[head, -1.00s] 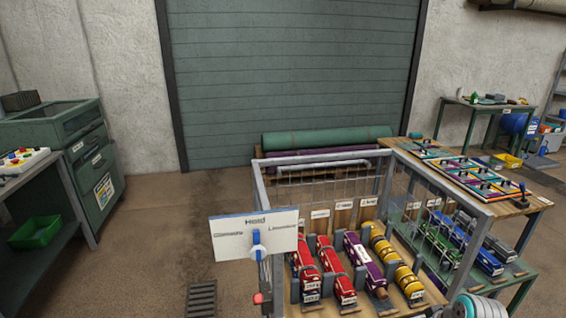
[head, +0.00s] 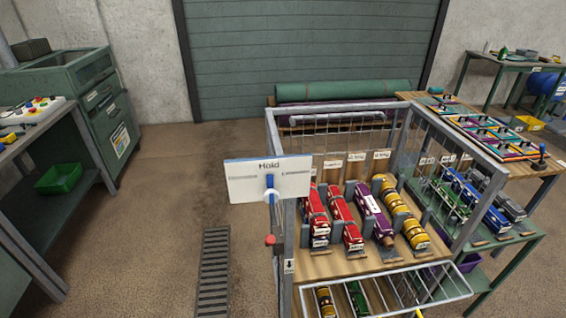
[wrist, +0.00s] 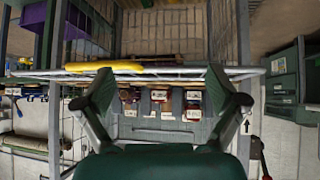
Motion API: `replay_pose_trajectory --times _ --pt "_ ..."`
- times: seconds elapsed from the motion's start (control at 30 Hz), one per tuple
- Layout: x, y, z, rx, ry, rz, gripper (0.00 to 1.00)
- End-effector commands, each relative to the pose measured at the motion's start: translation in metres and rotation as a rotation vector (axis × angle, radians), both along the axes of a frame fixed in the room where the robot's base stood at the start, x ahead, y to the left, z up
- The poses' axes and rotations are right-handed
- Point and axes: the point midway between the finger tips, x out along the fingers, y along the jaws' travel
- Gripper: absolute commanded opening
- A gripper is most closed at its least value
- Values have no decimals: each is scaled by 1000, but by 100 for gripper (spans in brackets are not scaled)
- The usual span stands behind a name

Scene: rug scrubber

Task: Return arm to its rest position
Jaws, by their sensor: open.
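My gripper (wrist: 157,88) shows in the wrist view, its two dark green fingers spread wide with nothing held between them. Beyond the fingers is a pale wire-frame gate (wrist: 200,74) with a yellow handle (wrist: 105,67); I cannot tell the exact gap between fingers and gate. In the head view the gate (head: 455,275) lies across the front of the metal cage, and the yellow handle (head: 419,313) is cut by the bottom edge. My gripper and arm are not in the head view.
The cage holds red, purple and yellow rolls on a wooden shelf (head: 320,266). A white "Hold" sign (head: 240,185) with a blue lever stands at its left front. A floor grate (head: 214,270) and open floor lie left; a green bench (head: 500,265) stands right.

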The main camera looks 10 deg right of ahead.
Motion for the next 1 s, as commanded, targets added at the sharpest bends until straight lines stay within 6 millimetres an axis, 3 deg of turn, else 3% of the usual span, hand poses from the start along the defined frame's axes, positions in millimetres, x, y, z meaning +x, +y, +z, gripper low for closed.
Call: replay_pose_trajectory --times 0.03,0.37,0.57,0.8,1.0 --pt "-16 9 -2 -2 -17 2 95" --pt "-98 47 21 -15 -185 10 95" --pt "-148 63 53 -13 -292 33 95" --pt "-201 77 104 2 -417 76 95" --pt "-226 83 137 17 -488 103 95"
